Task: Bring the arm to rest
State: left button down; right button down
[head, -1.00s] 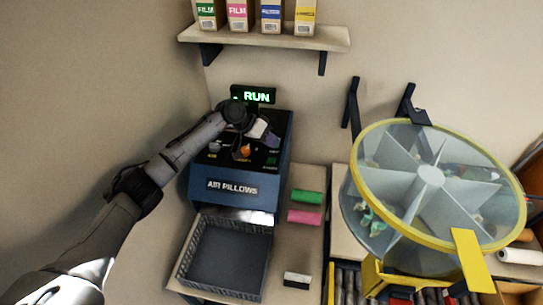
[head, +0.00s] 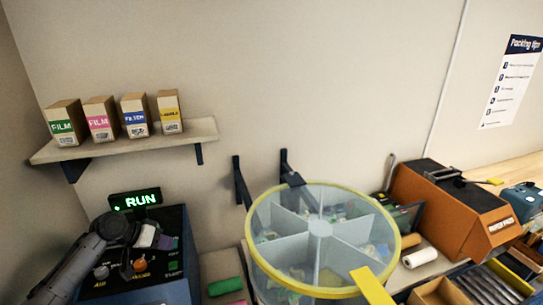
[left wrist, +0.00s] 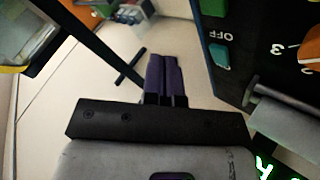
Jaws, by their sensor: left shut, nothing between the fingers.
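My left arm comes in from the lower left in the head view. Its gripper (head: 166,243) is over the right part of the blue machine's sloping control panel (head: 108,287). In the left wrist view the purple fingers (left wrist: 165,75) are together with nothing between them. The panel's edge, with a teal button (left wrist: 219,54) and an orange knob (left wrist: 311,52), is to the right of the fingers, apart from them in the picture. A display (head: 135,199) above the panel reads RUN in green. My right gripper is not in view.
A wall shelf (head: 196,134) with several small cartons is above the machine. A yellow-rimmed divided drum (head: 320,228) stands to its right. A green roll (head: 225,286) lies between them. An orange-brown machine (head: 435,208) is farther right.

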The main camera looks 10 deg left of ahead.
pick_arm(q)
jog(key=shift+s+a+f+g+y, duration=0.4)
jog(key=shift+a+f+y, duration=0.2)
jog(key=shift+y, duration=0.1)
jog(key=shift+s+d+r+m+y, duration=0.1)
jog(key=shift+r+m+y, duration=0.25)
jog(key=shift+m+y, duration=0.35)
jog(key=d+r+m+t+y, duration=0.2)
jog(key=d+r+t+y, duration=0.15)
jog(key=r, duration=0.55)
jog(key=s+d+m+t+y, duration=0.1)
jog(key=s+d+t+y, duration=0.1)
jog(key=s+d, duration=0.6)
jog(key=s+d+f+n+g, duration=0.1)
jog(key=s+d+f+g, duration=0.1)
jog(key=s+f, duration=0.6)
jog(key=s+d+f+n+g+h, duration=0.1)
jog(key=s+d+f, duration=0.3)
jog(key=s+f, duration=0.5)
jog(key=s+d+f+n+g+p, duration=0.1)
jog(key=s+f+g, duration=0.3)
jog(key=s+f, duration=0.5)
jog(key=s+d, duration=0.1)
jog(key=s, duration=0.7)
jog(key=shift+s+d, duration=0.3)
jog(key=shift+d, duration=0.1)
